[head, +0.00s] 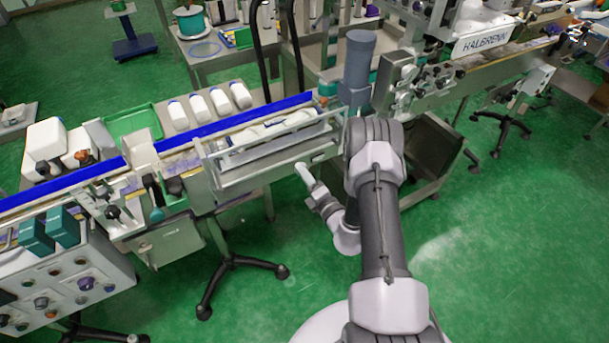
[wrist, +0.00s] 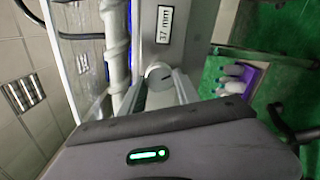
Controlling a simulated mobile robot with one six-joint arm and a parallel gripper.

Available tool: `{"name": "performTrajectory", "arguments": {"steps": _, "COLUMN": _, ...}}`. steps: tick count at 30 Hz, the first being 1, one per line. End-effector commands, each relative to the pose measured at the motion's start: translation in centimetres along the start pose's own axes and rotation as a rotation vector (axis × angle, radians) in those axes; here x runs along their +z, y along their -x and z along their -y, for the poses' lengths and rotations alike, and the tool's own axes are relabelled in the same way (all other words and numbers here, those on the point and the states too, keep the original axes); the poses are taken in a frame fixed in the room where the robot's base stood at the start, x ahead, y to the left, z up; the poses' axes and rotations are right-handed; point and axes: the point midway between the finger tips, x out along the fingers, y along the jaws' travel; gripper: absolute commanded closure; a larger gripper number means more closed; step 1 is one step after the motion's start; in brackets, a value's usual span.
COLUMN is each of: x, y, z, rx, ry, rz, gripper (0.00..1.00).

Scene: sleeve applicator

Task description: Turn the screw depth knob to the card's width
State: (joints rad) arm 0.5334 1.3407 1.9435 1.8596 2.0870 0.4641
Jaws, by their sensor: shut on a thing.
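The depth knob (wrist: 158,74) is a small pale round knob with a short dark mark on its face, in the middle of the wrist view. My gripper (wrist: 158,88) has one finger on each side of it and is shut on it; the fingers hide part of its sides. The card (wrist: 165,24) is white and reads "37 mm", sideways in the picture, on a grey plate just beyond the knob. The pale screw (wrist: 116,45) runs beside the plate on the left. In the head view the screw (head: 270,126) lies along the conveyor; I cannot make out the knob or fingertips there.
A guard rail (head: 275,165) runs along the front of the screw. White bottles (head: 220,101) and a green tray (head: 133,122) stand behind the blue-edged conveyor (head: 60,187). A control box (head: 65,280) stands at lower left. Green floor is open in front.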

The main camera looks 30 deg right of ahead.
Motion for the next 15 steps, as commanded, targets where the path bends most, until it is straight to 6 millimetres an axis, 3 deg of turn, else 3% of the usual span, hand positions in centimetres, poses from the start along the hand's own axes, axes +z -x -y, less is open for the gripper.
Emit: {"name": "performTrajectory", "arguments": {"steps": 15, "x": -0.02, "y": 0.07, "z": 0.32, "rx": -0.002, "ry": 0.487, "rz": 0.0, "gripper": 1.0}}
